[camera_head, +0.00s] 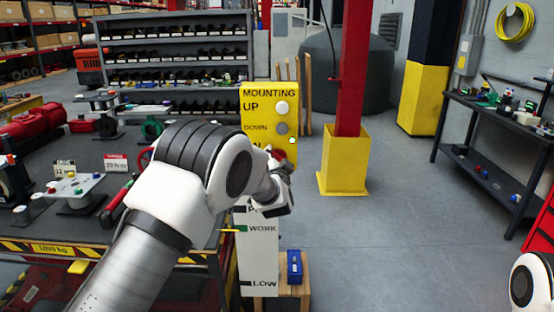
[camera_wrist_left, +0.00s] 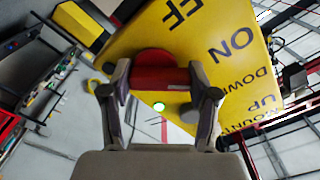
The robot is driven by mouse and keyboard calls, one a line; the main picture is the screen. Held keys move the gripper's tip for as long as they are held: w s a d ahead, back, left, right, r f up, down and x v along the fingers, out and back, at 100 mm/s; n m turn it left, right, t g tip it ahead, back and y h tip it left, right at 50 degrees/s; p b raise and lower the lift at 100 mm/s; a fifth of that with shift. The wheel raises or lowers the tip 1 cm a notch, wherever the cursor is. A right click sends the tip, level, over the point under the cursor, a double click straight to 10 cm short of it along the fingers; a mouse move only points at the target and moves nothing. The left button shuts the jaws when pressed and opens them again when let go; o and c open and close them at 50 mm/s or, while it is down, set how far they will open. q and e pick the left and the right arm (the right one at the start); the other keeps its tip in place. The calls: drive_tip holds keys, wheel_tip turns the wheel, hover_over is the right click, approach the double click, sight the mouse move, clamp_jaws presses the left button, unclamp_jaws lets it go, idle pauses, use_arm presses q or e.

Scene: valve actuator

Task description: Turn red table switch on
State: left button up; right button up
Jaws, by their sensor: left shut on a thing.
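The red switch (camera_wrist_left: 155,72) is a rounded red knob on the yellow control panel (camera_wrist_left: 200,60), beside the ON and OFF labels. My left gripper (camera_wrist_left: 158,82) is shut on it, with one finger on each side. In the head view, only a bit of the red switch (camera_head: 279,154) shows past my left gripper (camera_head: 281,168). The panel (camera_head: 258,98) stands upright there, with MOUNTING, UP and DOWN labels. A green light (camera_head: 292,140) is lit on its right edge; it also shows in the wrist view (camera_wrist_left: 158,106). My right gripper is out of view.
A white post with WORK and LOW marks (camera_head: 258,262) stands below the panel. A red pillar with a yellow base (camera_head: 343,160) is to the right. A workbench (camera_head: 75,215) with parts is at left. Open floor (camera_head: 400,230) lies at right.

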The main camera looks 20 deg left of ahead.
use_arm(q)
drive_tip(key=shift+f, duration=0.25)
drive_tip(key=o, duration=1.2)
drive_tip(key=shift+c, duration=0.2)
drive_tip(key=shift+r, duration=0.1)
drive_tip(key=v, duration=1.2)
